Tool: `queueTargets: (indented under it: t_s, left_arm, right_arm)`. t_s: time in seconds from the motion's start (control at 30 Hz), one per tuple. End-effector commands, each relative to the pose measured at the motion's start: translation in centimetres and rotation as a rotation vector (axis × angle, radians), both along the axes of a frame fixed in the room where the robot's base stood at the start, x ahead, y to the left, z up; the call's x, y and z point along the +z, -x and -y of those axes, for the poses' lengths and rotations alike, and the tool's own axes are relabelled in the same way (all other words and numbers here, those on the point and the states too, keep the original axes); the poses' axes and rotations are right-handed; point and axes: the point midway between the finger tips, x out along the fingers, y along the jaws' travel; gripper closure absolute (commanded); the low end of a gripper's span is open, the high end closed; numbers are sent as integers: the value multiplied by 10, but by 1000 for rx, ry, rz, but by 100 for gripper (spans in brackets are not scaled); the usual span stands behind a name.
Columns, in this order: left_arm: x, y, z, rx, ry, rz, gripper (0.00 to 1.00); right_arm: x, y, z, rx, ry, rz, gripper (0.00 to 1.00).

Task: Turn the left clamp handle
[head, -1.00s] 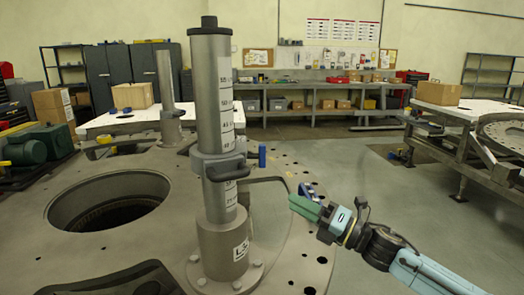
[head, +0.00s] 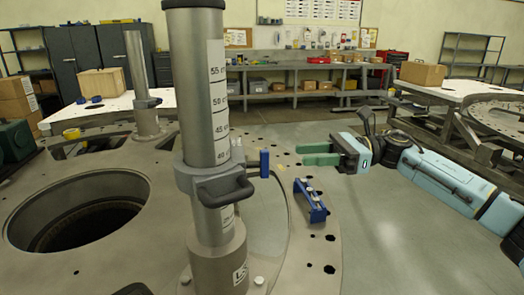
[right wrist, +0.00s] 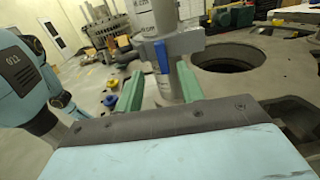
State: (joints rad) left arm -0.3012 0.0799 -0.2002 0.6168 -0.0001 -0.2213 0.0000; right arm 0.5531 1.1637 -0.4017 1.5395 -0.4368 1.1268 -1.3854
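A tall grey post (head: 207,100) with a scale label stands upright on the round metal plate (head: 300,262). A grey clamp collar (head: 190,176) with a dark loop handle (head: 226,190) is around it. An upright blue handle (head: 264,163) stands just right of the collar; it also shows in the right wrist view (right wrist: 161,57), in front of the post. My right gripper (head: 303,153) is to the right of the blue handle, fingers pointing at it, apart from it. In the right wrist view its green fingers (right wrist: 158,74) are spread with nothing gripped. My left gripper is out of view.
A blue bracket (head: 310,200) sits on the plate's right rim, below my right gripper. A large round hole (head: 80,212) is left of the post. A second post (head: 138,75) stands farther back. A workbench frame (head: 450,125) is at the right; open floor lies between.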

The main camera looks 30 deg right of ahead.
Motion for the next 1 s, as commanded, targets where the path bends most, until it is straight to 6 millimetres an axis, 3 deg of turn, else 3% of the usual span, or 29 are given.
queueTargets:
  t_s: [0.07,0.17,0.5,0.9,1.0]
  left_arm:
    - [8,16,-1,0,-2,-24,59]
    - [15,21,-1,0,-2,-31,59]
    - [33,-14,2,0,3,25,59]
    - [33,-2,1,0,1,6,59]
    - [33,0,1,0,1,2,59]
  right_arm:
    - [4,-5,-18,4,-4,1,62]
    - [4,-13,-39,4,-4,1,62]
    - [2,-30,-88,1,-3,-1,62]
    - [0,-32,-96,-1,-2,-2,62]
    - [0,-32,-95,-1,-2,-2,74]
